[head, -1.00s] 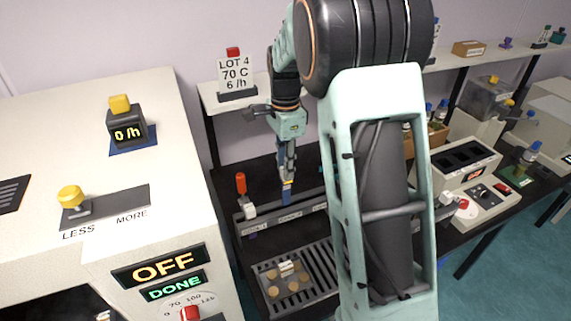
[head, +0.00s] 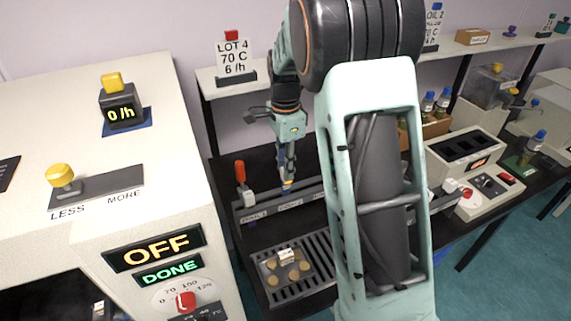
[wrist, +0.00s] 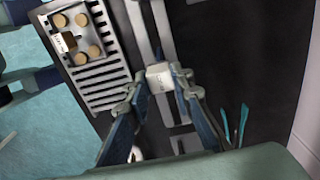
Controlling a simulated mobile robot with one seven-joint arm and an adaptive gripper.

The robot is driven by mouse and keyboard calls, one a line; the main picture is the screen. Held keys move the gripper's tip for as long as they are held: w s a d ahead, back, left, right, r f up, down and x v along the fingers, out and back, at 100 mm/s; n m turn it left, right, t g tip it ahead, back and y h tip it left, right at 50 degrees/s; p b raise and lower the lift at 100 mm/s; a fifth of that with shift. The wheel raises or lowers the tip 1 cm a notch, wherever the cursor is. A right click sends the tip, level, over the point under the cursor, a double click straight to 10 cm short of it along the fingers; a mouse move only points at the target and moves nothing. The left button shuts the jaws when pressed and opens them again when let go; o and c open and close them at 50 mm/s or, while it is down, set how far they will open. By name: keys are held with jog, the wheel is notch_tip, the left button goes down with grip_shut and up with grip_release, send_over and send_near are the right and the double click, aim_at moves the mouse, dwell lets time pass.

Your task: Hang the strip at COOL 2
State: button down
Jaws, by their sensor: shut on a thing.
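My gripper (head: 287,182) points down over the long grey cooling rail (head: 309,188) on the dark bench. In the wrist view, my gripper (wrist: 162,88) has its blue fingers on either side of a small white labelled block (wrist: 160,76), and it is shut on that block. I take the block to be the strip's tag; the strip's body is hidden below it. The rail (wrist: 143,35) runs behind the block. Station labels (head: 290,206) on the rail's front are too small to read surely. I cannot tell whether the strip touches the rail.
A red-handled piece (head: 240,171) stands at the rail's left end. A tray (head: 304,282) with several tan discs and a white tag sits on a slatted grille (head: 318,251) in front. The LOT 4 sign (head: 236,55) is on the shelf behind. A white machine (head: 180,180) stands left.

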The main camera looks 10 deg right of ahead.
jog(key=shift+f+b, duration=1.45)
jog(key=shift+f, duration=1.1)
jog(key=c, duration=1.6)
grip_release()
jog(key=shift+r, duration=0.1)
notch_tip(320, 180, up, 6)
jog(key=p, duration=0.4)
jog(key=shift+p, duration=0.35)
jog(key=shift+w, duration=0.1)
